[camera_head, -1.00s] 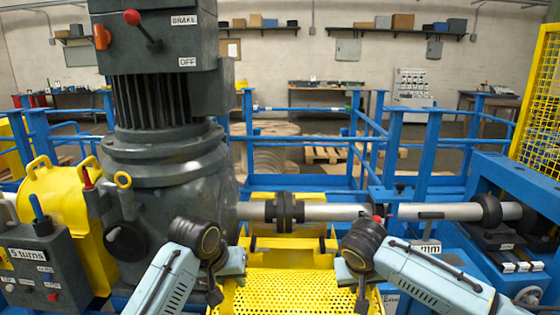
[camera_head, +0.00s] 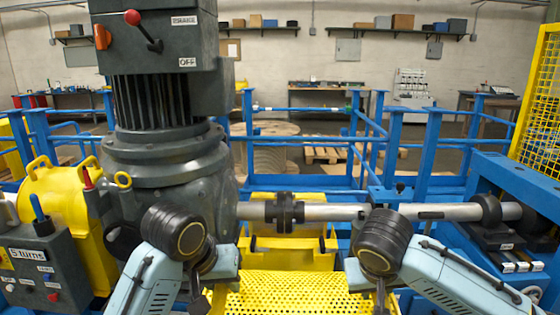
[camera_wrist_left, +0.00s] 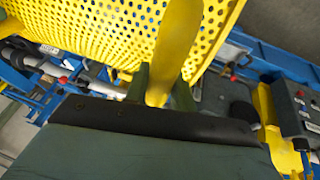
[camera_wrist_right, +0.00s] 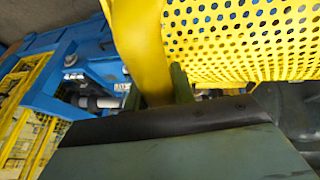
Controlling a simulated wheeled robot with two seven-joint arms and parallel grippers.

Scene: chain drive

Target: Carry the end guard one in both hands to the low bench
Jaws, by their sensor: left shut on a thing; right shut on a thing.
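The end guard one (camera_head: 290,296) is a yellow perforated panel, low in the middle of the head view and cut off by the bottom edge. My left gripper (camera_head: 203,301) is at its left side and my right gripper (camera_head: 381,301) at its right side. In the left wrist view the fingers (camera_wrist_left: 161,85) are shut on a plain yellow strip of the guard (camera_wrist_left: 115,32). In the right wrist view the fingers (camera_wrist_right: 160,88) are shut on a similar strip beside the holed sheet (camera_wrist_right: 245,35). I cannot pick out the low bench.
A large dark motor and gearbox (camera_head: 165,165) stands at the left, with a control box (camera_head: 45,265) beside it. A shaft with a coupling (camera_head: 284,211) crosses behind the guard, above a yellow housing (camera_head: 290,252). Blue railings (camera_head: 395,145) stand beyond.

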